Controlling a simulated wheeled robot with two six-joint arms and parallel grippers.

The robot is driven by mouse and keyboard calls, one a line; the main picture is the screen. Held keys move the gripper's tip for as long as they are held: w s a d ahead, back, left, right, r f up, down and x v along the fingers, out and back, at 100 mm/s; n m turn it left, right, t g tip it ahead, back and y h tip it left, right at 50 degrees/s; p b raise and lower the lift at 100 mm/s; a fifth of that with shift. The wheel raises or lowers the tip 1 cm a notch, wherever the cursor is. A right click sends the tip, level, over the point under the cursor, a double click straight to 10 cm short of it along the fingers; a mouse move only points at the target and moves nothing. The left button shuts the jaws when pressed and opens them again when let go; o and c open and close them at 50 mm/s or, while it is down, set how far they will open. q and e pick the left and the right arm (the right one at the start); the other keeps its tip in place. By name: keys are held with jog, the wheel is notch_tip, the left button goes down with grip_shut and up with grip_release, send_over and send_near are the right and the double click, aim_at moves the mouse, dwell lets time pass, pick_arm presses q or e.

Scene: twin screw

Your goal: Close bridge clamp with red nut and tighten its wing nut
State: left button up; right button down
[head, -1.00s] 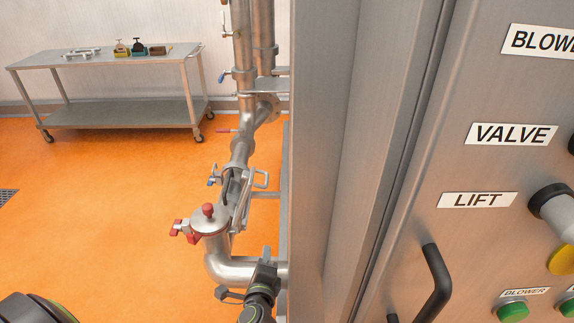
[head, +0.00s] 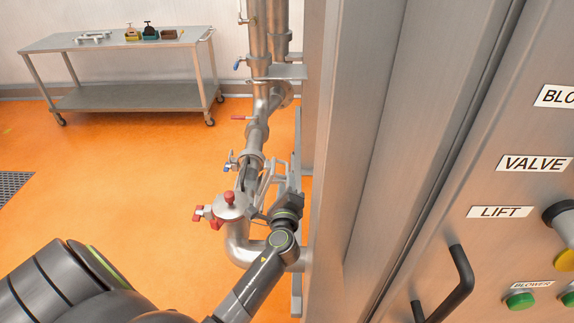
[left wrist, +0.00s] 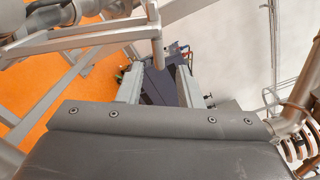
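The red nut parts (head: 203,213) sit at the left side of a round steel lid (head: 232,209) on the bent pipe. A red knob (head: 229,197) stands on top of this lid. A pale metal bracket (head: 266,172) stands behind it, beside the pipe. My left gripper (head: 272,196) is at the right of the lid, close to the bracket. In the left wrist view my left gripper (left wrist: 160,72) has its fingers apart, with the end of a grey rod (left wrist: 157,52) showing between them; I cannot tell if they touch. My right gripper is not in view.
A steel cabinet (head: 420,130) with labels, a black handle (head: 459,282) and buttons fills the right side. Vertical pipes (head: 259,60) stand behind the clamp. A blue-handled fitting (head: 229,166) sits above the lid. A steel cart (head: 70,42) stands far back left.

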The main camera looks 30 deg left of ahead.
aim_at(287, 165)
pick_arm(q)
jog(key=x, duration=0.7)
jog(key=shift+w+a+p, duration=0.15)
jog(key=shift+p, duration=0.25)
jog(key=shift+c, duration=0.4)
grip_shut()
